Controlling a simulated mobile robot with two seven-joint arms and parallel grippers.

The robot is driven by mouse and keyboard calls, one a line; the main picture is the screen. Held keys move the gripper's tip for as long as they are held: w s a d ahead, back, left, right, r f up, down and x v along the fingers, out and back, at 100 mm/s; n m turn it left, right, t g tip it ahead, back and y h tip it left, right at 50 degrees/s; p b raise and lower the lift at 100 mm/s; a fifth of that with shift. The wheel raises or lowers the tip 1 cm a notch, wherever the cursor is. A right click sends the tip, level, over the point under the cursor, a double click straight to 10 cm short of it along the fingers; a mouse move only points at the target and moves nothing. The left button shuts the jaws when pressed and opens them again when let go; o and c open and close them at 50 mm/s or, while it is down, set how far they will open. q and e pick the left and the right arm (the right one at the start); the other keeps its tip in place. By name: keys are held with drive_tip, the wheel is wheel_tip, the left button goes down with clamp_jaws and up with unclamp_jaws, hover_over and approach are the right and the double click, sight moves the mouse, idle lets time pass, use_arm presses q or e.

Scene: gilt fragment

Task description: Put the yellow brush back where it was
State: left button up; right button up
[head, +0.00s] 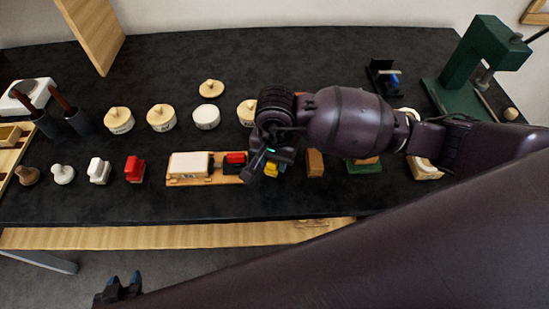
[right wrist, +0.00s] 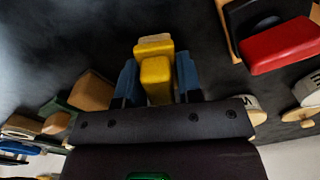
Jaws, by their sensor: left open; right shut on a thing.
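The yellow brush (head: 271,170) is mostly covered by my right gripper (head: 265,166) in the head view. In the right wrist view the yellow brush (right wrist: 155,78) sits between the two blue fingertips (right wrist: 155,80), which are shut on it. It is just right of the wooden tray (head: 208,181) with the white block and the red block. I cannot tell whether the brush touches the table. My left gripper (head: 120,288) is open and empty, low in front of the table's front edge, away from the objects.
The red block (head: 236,158) is close left of my right gripper; it shows in the right wrist view (right wrist: 282,46). A brown block (head: 315,162) and a green-based piece (head: 364,165) stand to the right. Round lidded tins stand behind. A green press (head: 485,55) is at back right.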

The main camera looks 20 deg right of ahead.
drive_tip(key=shift+f, duration=0.35)
drive_tip(key=o, duration=0.9)
drive_tip(key=shift+r, duration=0.15)
drive_tip(key=shift+r, duration=0.25)
wheel_tip(320, 180, up, 12)
drive_tip(key=shift+f, duration=0.15)
drive_tip(key=shift+s+f, duration=0.1)
drive_tip(key=shift+s, duration=0.05)
